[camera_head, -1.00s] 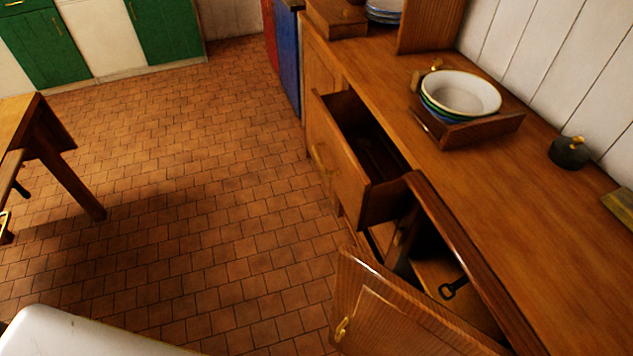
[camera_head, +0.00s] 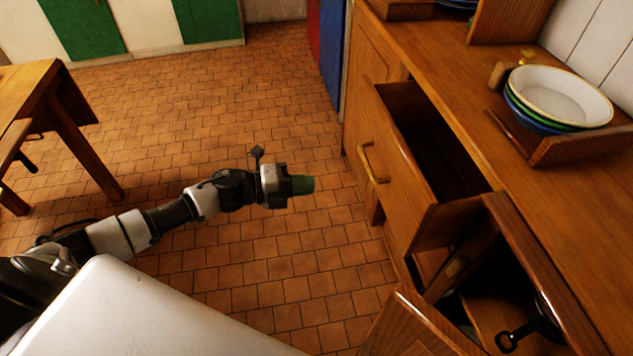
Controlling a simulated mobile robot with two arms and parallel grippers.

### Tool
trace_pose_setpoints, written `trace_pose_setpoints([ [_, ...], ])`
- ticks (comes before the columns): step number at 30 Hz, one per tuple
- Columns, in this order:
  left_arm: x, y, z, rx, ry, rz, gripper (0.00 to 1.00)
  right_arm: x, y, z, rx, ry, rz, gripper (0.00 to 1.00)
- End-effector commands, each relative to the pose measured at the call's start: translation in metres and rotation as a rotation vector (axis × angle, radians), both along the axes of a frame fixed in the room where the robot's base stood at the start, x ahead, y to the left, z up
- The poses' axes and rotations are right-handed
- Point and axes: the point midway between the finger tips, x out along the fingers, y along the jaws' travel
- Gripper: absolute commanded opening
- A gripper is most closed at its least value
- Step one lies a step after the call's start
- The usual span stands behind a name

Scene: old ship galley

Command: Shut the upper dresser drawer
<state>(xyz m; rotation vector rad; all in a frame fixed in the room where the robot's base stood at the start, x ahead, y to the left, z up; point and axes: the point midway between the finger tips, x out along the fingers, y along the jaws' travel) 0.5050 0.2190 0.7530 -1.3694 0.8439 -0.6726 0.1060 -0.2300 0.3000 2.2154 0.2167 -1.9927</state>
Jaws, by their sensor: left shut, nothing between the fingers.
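My left gripper (camera_head: 304,185) is shut and empty. In the picture it is left of the drawer front, over the floor, with a clear gap between them. My right gripper is out of view.
A dresser door (camera_head: 402,325) stands open below and nearer than the drawer, with a dark-handled item (camera_head: 512,338) in the cupboard. Stacked bowls (camera_head: 560,95) sit in a wooden tray (camera_head: 575,148) on the dresser top. A wooden table (camera_head: 50,95) stands left. Tiled floor (camera_head: 215,120) lies clear between.

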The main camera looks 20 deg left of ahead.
Motion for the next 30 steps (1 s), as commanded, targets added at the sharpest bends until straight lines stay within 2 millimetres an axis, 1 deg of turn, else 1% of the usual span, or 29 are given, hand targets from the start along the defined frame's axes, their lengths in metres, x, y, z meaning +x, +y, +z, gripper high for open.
trace_pose_setpoints([
  [1, 0.007, -0.01, 0.001, -0.005, -0.003, -0.001, 0.0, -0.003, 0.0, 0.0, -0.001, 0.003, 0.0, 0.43],
  [9, 0.039, -0.058, -0.007, -0.006, 0.0, 0.001, 0.0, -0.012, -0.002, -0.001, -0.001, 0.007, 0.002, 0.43],
  [11, 0.046, -0.067, -0.008, -0.006, 0.0, 0.001, 0.0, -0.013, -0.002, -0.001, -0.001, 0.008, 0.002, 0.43],
  [15, 0.057, -0.084, -0.003, -0.003, -0.001, 0.002, 0.0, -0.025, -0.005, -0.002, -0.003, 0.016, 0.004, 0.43],
  [18, 0.062, -0.092, -0.002, -0.004, 0.002, 0.003, 0.0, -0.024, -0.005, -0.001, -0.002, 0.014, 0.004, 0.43],
  [21, 0.066, -0.096, -0.001, -0.004, 0.002, 0.004, 0.0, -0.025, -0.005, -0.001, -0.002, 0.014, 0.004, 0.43],
  [30, 0.066, -0.097, -0.002, -0.003, 0.002, 0.004, 0.0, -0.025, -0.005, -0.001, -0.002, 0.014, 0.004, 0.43],
])
